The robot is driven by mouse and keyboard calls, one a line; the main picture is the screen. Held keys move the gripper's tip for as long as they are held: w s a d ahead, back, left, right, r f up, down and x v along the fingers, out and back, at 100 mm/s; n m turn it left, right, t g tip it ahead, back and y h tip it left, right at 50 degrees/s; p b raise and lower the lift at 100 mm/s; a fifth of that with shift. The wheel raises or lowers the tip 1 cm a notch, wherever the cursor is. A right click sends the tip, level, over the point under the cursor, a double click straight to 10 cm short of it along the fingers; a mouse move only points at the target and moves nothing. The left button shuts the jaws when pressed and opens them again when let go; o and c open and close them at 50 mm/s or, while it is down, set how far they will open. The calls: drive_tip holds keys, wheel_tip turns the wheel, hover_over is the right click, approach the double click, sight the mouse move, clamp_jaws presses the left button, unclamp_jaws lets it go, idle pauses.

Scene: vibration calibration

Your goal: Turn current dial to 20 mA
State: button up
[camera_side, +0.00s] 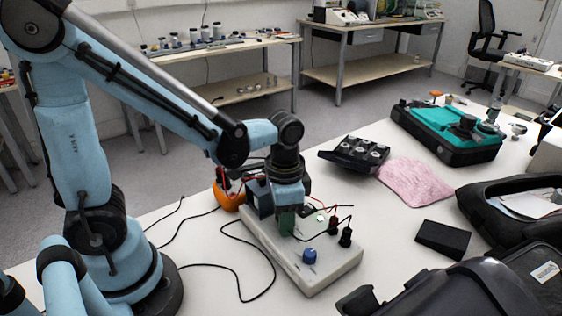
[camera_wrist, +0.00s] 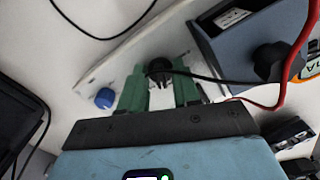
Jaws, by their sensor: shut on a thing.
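My gripper (camera_side: 287,222) points down over the white board (camera_side: 318,279) in the side view. In the wrist view its two green fingers (camera_wrist: 158,84) are closed around a round black knob (camera_wrist: 158,68), which looks like the dial. The side view hides this knob behind the fingers. Its scale marks and setting cannot be read. A blue knob (camera_side: 309,257) stands apart near the board's front edge. It also shows in the wrist view (camera_wrist: 105,98), left of the fingers.
A dark blue box (camera_side: 258,197) and an orange device (camera_side: 227,194) stand behind the gripper. Black connectors (camera_side: 345,237) with wires rise from the board's right side. A black cable (camera_side: 250,243) loops across the table. A black wedge (camera_side: 442,239) and pink cloth (camera_side: 414,182) lie right.

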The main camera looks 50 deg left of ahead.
drive_tip(key=m, duration=0.6)
drive_tip(key=shift+a+m, duration=0.1)
drive_tip(key=shift+m, duration=0.2)
drive_tip(key=m, duration=0.6)
drive_tip(key=shift+w, duration=0.15)
drive_tip(key=shift+m, duration=0.4)
drive_tip(key=o, duration=1)
drive_tip(key=shift+o, duration=0.2)
wheel_tip(320, 180, up, 12)
drive_tip(key=shift+f, duration=0.1)
